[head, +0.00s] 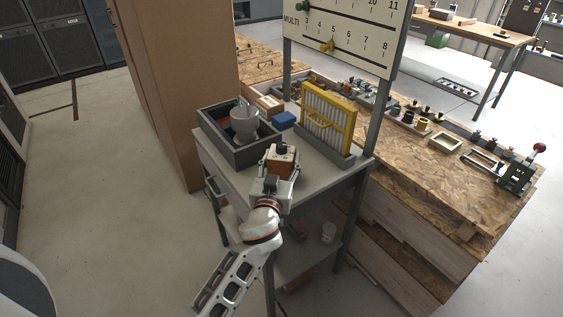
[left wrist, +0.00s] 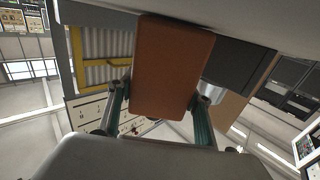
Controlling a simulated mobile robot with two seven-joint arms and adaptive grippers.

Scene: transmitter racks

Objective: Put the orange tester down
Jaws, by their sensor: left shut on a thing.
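The orange tester (head: 281,160) is a small box with a dark top, in the head view just past my left gripper (head: 279,176). My left gripper is shut on it, above the front part of the grey cart top (head: 312,178). In the left wrist view the tester (left wrist: 172,68) fills the middle, with a gripper finger on each side. Whether its underside touches the cart top cannot be made out. My right gripper is not in view.
A dark grey bin (head: 259,157) holding a pale funnel-like cup (head: 244,122) stands left of the tester. A yellow-framed filter (head: 327,119) stands in a grey tray to the right. A blue box (head: 284,120) lies behind. A post (head: 386,88) rises by the cart's right side.

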